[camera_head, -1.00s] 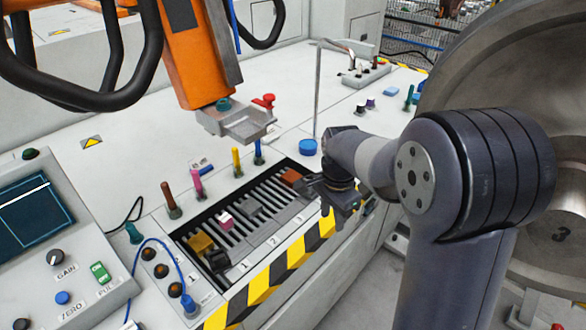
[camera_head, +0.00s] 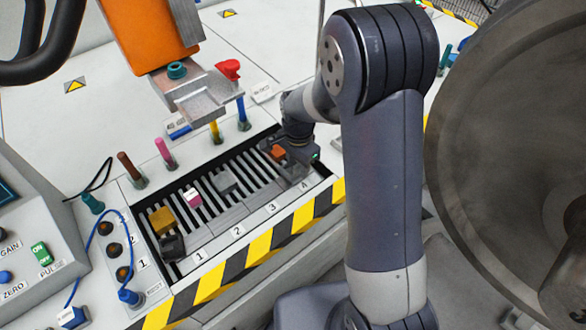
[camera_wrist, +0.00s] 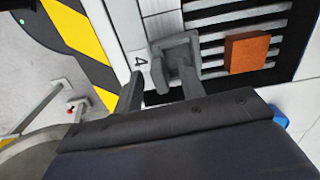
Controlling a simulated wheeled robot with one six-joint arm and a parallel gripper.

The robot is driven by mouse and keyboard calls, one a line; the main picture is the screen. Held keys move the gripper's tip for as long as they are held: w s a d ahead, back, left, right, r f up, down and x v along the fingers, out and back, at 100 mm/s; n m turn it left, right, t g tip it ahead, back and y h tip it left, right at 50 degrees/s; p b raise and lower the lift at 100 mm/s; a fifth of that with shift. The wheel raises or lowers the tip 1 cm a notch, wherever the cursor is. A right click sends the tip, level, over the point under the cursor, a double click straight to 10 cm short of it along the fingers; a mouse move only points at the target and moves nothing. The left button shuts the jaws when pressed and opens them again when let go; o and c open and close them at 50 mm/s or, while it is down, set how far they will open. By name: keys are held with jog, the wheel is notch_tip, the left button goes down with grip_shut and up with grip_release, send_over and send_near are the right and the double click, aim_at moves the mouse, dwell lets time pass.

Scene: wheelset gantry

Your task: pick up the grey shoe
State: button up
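My gripper (camera_wrist: 158,84) is open, its two dark fingers apart with nothing clearly held between them. A grey bracket-shaped piece (camera_wrist: 178,52) lies just beyond the fingertips, closest to the right finger, beside the number 4; I cannot tell if they touch. In the head view my gripper (camera_head: 302,156) is over the right end of the slatted tray (camera_head: 207,252), partly hidden by my arm. I cannot tell for certain which grey piece is the shoe.
An orange-brown block (camera_wrist: 247,51) lies on the slats right of the grey bracket. Upright coloured pegs (camera_head: 163,152) line the tray's back. An orange hanging arm (camera_head: 150,35) is behind; a large wheel (camera_head: 510,150) stands right.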

jog(key=shift+f, duration=0.35)
jog(key=shift+c, duration=0.4)
grip_shut()
jog(key=shift+r, duration=0.15)
